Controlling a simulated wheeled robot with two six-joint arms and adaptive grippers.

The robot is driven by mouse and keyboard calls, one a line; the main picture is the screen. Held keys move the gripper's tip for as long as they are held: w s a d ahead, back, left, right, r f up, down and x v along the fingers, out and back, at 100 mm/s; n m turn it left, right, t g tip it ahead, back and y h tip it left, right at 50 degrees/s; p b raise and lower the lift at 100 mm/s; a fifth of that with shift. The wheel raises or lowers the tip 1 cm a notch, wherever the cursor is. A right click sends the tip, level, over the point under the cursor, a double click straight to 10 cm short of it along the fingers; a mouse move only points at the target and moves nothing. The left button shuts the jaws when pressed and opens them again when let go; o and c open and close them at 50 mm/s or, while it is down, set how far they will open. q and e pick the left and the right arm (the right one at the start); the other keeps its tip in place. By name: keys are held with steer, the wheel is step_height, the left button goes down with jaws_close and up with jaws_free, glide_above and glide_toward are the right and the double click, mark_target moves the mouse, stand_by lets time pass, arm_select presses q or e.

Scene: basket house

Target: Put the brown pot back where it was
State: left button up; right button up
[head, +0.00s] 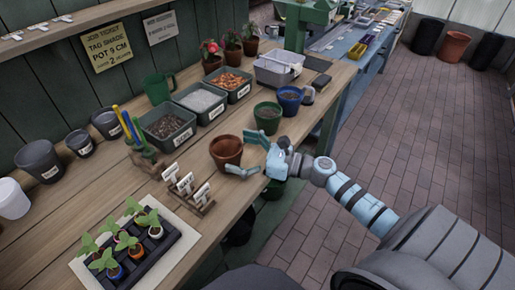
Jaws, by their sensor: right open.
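The brown pot (226,149) stands upright and looks empty on the wooden bench (180,228), near its front edge. My right gripper (247,155) is open at the pot's right side. One finger is behind the pot's right side and the other is low in front of it. I cannot tell whether either finger touches the pot. My left gripper is out of view.
A green pot (267,117) and a blue pot (289,100) stand behind the gripper. A label rack (188,190) is left of the brown pot, with a seedling tray (84,268) in front. Filled bins (183,138) line the back. Bare bench lies around the pot.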

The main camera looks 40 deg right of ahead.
steer(key=v, duration=0.7)
steer(key=shift+s+d, duration=0.15)
steer(key=shift+s, duration=0.15)
